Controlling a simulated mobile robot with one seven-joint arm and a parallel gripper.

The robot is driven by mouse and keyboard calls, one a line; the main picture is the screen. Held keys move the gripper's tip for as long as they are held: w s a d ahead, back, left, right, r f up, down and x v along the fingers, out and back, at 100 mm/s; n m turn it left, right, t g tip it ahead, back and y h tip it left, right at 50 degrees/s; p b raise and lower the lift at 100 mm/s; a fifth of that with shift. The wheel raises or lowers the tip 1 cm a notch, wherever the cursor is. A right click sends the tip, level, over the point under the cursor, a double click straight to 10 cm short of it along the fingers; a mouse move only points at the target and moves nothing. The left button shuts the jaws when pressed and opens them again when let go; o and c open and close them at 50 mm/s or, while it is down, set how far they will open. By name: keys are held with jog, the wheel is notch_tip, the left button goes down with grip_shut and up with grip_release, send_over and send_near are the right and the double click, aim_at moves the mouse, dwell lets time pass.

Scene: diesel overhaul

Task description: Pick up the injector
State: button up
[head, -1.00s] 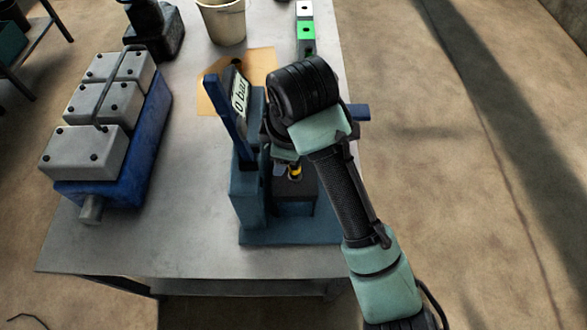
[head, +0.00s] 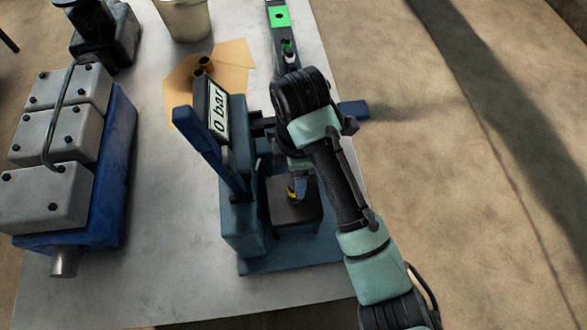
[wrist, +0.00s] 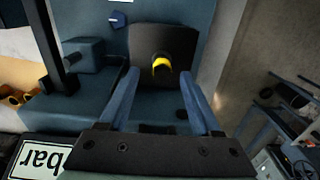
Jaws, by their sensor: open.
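The injector, a dark piece with a yellow band, is at the black block of the blue test stand (head: 230,215). In the wrist view the injector (wrist: 161,63) stands out from the block (wrist: 140,38), ahead of and between my fingers. In the head view only a bit of the injector's yellow band (head: 291,193) shows; my arm and gripper hide the rest. My gripper (wrist: 160,82) is open, one blue finger to each side of the injector with a gap on both sides. I cannot tell if the fingertips reach level with it.
The stand's "0 bar" display (head: 217,110) and blue lever (head: 208,150) rise left of my gripper. A grey and blue engine block (head: 75,190) is at the left. Brass pieces (head: 203,66) lie on cardboard behind. A green-marked rack (head: 279,17) and a bucket (head: 184,18) stand farther back.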

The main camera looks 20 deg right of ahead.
aim_at(294, 199)
jog(key=shift+f, duration=0.6)
jog(key=f, duration=0.1)
jog(key=f+p, duration=0.2)
jog(key=f, duration=0.1)
jog(key=shift+s+a, duration=0.15)
jog(key=shift+a, duration=0.2)
jog(key=shift+f, duration=0.55)
grip_shut()
jog(key=shift+r, duration=0.1)
